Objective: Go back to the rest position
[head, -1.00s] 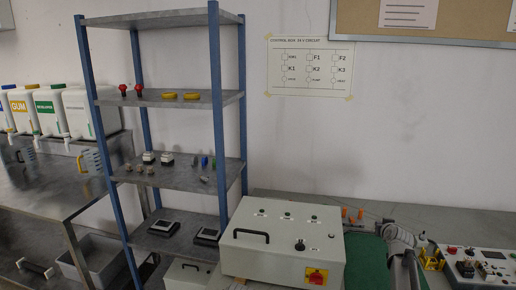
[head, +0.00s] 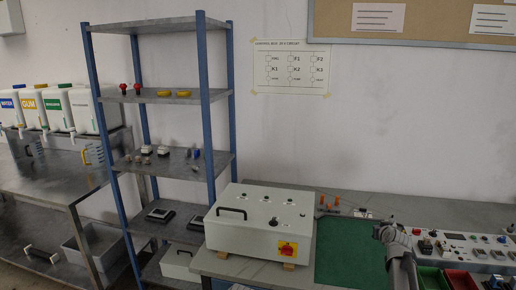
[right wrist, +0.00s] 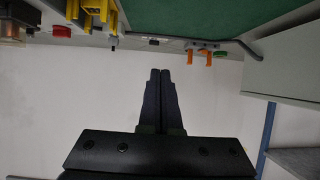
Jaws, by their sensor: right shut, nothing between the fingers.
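My right gripper (right wrist: 160,75) shows in the right wrist view with its two dark fingers together and nothing between them. It points toward the pale wall, with the bench items along the top of that picture. In the head view a grey part of my right arm (head: 395,240) stands over the right side of the green mat; the fingers cannot be made out there. My left gripper is in neither current view.
A control box (head: 262,222) sits on the bench beside a green mat (head: 345,250). A panel with buttons (head: 465,245) and small bins (head: 432,278) are at the right. A blue-post shelf (head: 165,95) stands left of the bench. Orange pieces (right wrist: 207,54) lie near the mat.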

